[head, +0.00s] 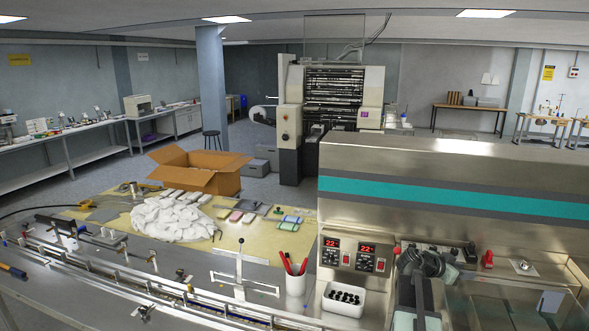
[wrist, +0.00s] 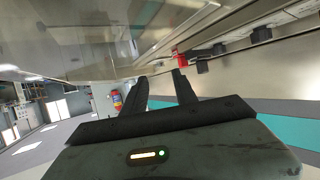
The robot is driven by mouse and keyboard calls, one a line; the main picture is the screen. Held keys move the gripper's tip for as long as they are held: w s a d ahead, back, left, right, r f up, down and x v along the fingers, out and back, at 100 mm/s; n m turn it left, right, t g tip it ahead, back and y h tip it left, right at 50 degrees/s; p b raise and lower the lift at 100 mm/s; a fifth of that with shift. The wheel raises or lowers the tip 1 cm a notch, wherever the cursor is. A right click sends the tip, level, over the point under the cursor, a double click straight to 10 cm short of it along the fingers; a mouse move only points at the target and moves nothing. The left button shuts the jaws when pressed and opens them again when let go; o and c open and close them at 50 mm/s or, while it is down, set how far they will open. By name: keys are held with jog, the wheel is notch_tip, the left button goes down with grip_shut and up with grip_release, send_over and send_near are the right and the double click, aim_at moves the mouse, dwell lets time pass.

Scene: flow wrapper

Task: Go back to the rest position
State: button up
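My gripper (wrist: 160,76) shows in the wrist view with its two dark fingers apart and nothing between them. The fingers point toward the metal surface of the flow wrapper (wrist: 235,75), near a row of dark knobs and a red one. I cannot tell whether they touch it. In the head view, dark parts of my arm stand at the lower right in front of the flow wrapper (head: 450,160), a steel housing with a teal stripe. The fingertips cannot be made out there.
Two red displays (head: 350,248), a white tray of black parts (head: 344,300) and a white cup with red-handled tools (head: 296,285) stand left of my arm. A red knob (head: 487,259) stands to its right. A cardboard box (head: 200,172) and white cloths lie farther back.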

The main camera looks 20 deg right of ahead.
jog(key=w+a+f+n+t+b, duration=0.25)
jog(key=w+a+f, duration=0.25)
jog(key=w+a, duration=0.7)
jog(key=w+a+f+n+t+y+b, duration=0.15)
jog(key=a+f, duration=0.25)
jog(key=a, duration=0.5)
jog(key=w+a+f+n+y+b, duration=0.1)
jog(key=w+a+f+y+b, duration=0.2)
jog(key=a, duration=0.7)
jog(key=s+a+f+n+g+y, duration=0.1)
jog(key=s+a+f+n+y, duration=0.2)
jog(key=a, duration=0.6)
jog(key=s+a+f+n+g+y, duration=0.1)
jog(key=s+a+f+n+y, duration=0.2)
jog(key=a, duration=0.7)
jog(key=s+a+f+n+g+y, duration=0.1)
jog(key=s+a+f+n+y, duration=0.2)
jog(key=s+a+f+n, duration=0.2)
jog(key=a+n+b, duration=0.1)
jog(key=a+n, duration=0.1)
jog(key=a, duration=0.2)
jog(key=shift+s+a+n+g, duration=0.3)
jog(key=shift+s, duration=0.1)
jog(key=shift+f, duration=0.1)
